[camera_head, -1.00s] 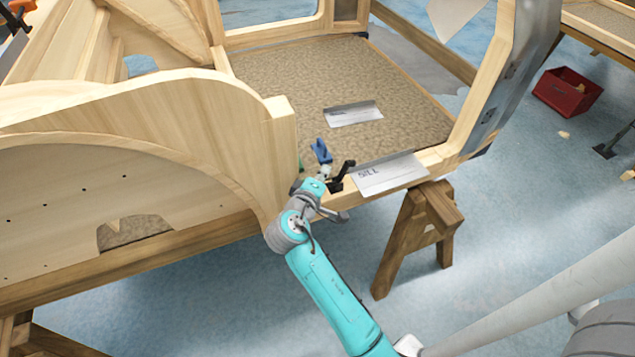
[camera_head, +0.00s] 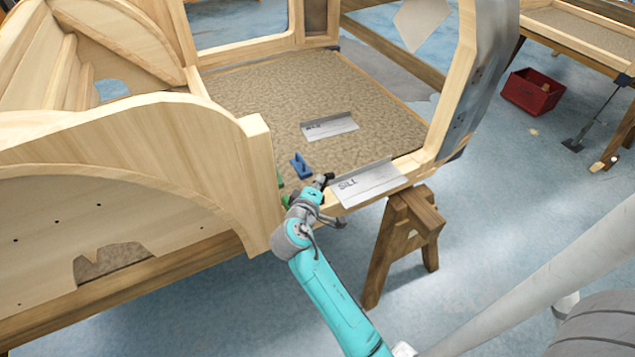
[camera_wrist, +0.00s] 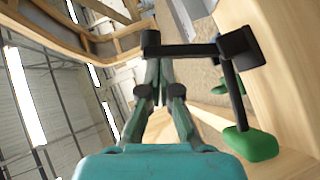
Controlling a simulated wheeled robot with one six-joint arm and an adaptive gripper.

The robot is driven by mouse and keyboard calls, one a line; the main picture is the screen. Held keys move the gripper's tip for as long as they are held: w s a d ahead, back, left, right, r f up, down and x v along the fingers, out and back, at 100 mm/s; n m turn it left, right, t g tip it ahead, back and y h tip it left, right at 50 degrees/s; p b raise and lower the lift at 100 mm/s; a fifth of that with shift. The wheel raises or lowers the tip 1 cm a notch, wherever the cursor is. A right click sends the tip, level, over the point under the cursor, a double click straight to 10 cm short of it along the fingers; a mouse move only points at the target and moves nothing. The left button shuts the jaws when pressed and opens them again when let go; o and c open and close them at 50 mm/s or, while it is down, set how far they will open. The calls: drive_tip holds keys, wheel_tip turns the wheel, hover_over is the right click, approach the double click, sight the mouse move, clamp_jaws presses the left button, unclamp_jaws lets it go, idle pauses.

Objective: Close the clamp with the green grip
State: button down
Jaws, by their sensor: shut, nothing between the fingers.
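In the wrist view a black clamp bar (camera_wrist: 190,50) crosses just ahead of my gripper (camera_wrist: 160,70). A black rod hangs from its right end to the green grip (camera_wrist: 250,145), right of and below my fingers. My fingers are together and empty, near the bar's left end; I cannot tell whether they touch it. In the head view my gripper (camera_head: 314,190) is at the frame's front edge by the corner post, with a dark clamp part (camera_head: 325,180) beside it. A little green (camera_head: 281,181) shows left of it. My arm hides much of the clamp.
A blue block (camera_head: 301,166) lies on the speckled floor panel (camera_head: 260,105) behind my gripper. A metal angle marked SILL (camera_head: 370,186) sits on the edge to the right. A curved wooden panel (camera_head: 150,140) stands left. A wooden trestle (camera_head: 400,245) is below right.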

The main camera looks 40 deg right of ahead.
sight(329, 178)
drive_tip(key=shift+s+d+r+m+y, duration=0.1)
drive_tip(key=shift+s+d+m+y, duration=0.1)
drive_tip(key=shift+d+m+y, duration=0.45)
drive_tip(key=shift+s+d+m+y, duration=0.25)
drive_tip(key=shift+d+m+y, duration=0.3)
drive_tip(key=shift+d+y, duration=0.4)
drive_tip(key=d+y, duration=0.1)
drive_tip(key=d+f+m+y, duration=0.1)
drive_tip(key=shift+s+f+m+y, duration=0.2)
drive_tip(key=shift+s+m+y, duration=0.1)
drive_tip(key=y, duration=0.1)
drive_tip(key=d+f+m+y, duration=0.1)
drive_tip(key=f+m+y, duration=0.1)
drive_tip(key=shift+s+d+f+t+y, duration=0.1)
drive_tip(key=shift+s+d+t+y, duration=0.2)
drive_tip(key=shift+d, duration=0.1)
drive_tip(key=shift+d+f, duration=0.1)
drive_tip(key=shift+f, duration=0.45)
